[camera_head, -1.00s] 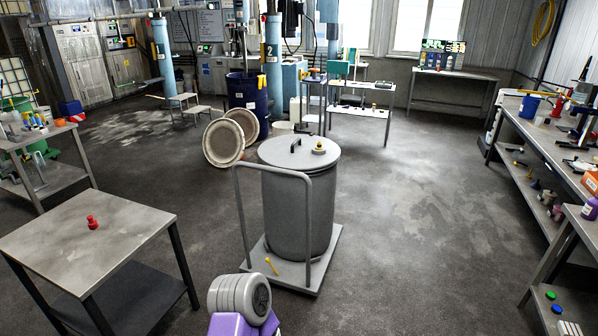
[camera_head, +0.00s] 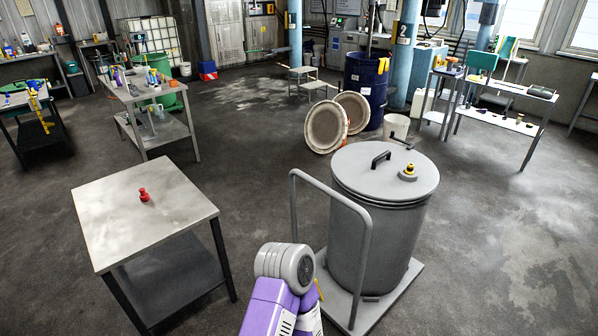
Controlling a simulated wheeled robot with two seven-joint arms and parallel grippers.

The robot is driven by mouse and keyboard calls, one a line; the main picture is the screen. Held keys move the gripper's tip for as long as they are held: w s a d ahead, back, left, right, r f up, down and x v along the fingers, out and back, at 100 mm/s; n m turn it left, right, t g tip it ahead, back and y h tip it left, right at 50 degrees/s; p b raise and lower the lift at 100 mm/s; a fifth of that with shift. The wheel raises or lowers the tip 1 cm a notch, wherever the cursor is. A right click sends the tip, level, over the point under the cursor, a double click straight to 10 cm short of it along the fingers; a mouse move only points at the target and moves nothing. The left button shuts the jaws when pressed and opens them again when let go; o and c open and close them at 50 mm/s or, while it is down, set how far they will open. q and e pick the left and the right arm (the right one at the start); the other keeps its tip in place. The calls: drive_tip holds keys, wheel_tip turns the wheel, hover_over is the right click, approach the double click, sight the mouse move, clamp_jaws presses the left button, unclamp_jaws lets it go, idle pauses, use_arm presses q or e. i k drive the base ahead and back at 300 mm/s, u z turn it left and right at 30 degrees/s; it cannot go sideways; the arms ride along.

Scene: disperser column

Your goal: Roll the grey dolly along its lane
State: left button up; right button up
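The grey dolly (camera_head: 393,300) stands on the floor right of centre, close in front of me. Its tubular push handle (camera_head: 331,186) rises on the near left side. A large grey lidded drum (camera_head: 376,240) stands upright on its deck, with a black handle and a yellow-and-black fitting on the lid. A small yellow lever (camera_head: 319,289) at the deck's near side is partly hidden by my purple and grey arm link. Neither of my grippers shows, so I cannot see whether either touches the handle.
A grey table (camera_head: 120,215) with a red object (camera_head: 144,194) stands left of the dolly. Two round lids (camera_head: 326,122), a blue drum (camera_head: 364,92) and a white bucket (camera_head: 396,126) are behind it. Open floor (camera_head: 490,240) lies to the right.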

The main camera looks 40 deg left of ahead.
sight(355, 315)
drive_tip(key=u, duration=0.95)
drive_tip(key=i, duration=0.85)
drive_tip(key=u, duration=0.9)
